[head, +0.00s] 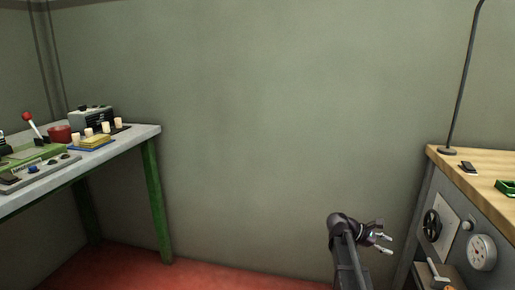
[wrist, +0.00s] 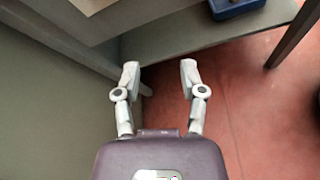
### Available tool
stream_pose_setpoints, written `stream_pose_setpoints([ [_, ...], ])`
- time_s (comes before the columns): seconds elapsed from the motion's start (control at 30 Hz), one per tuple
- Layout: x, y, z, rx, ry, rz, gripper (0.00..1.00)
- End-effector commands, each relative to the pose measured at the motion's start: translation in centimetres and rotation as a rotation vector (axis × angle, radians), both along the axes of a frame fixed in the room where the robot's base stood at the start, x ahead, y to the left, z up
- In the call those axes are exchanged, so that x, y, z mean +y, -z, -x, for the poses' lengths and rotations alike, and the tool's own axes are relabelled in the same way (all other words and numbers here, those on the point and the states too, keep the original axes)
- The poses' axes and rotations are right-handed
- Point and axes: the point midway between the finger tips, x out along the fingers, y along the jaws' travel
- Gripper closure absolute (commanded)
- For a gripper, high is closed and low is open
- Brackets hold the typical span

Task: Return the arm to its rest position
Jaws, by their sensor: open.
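My gripper (head: 388,243) shows at the lower right of the head view, beside the wooden-topped bench and over the red floor area. In the wrist view my gripper (wrist: 159,75) has its two grey fingers apart with nothing between them. The arm is folded low in front of the green-grey wall. Several pale cork stoppers (head: 105,127) stand on and around a yellow block on the left table, far from my gripper.
A blue box (wrist: 236,8) sits on a low shelf. The middle floor is clear.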

Motion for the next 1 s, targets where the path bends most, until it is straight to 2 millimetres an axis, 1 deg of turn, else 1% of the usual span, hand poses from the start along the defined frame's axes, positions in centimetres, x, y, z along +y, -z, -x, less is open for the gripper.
stream_pose_setpoints([
  [0.03,1.2,0.5,1.3,-0.060,0.013,-0.048,0.47],
  [0.27,6.6,3.7,4.5,-0.332,0.131,-0.287,0.47],
  [0.5,13.1,6.1,8.0,-0.559,0.331,-0.537,0.47],
  [0.7,18.6,7.0,11.0,-0.690,0.541,-0.723,0.47],
  [0.8,20.7,7.2,12.0,-0.725,0.629,-0.786,0.47],
  [1.0,23.8,7.2,13.7,-0.764,0.771,-0.875,0.47],
])
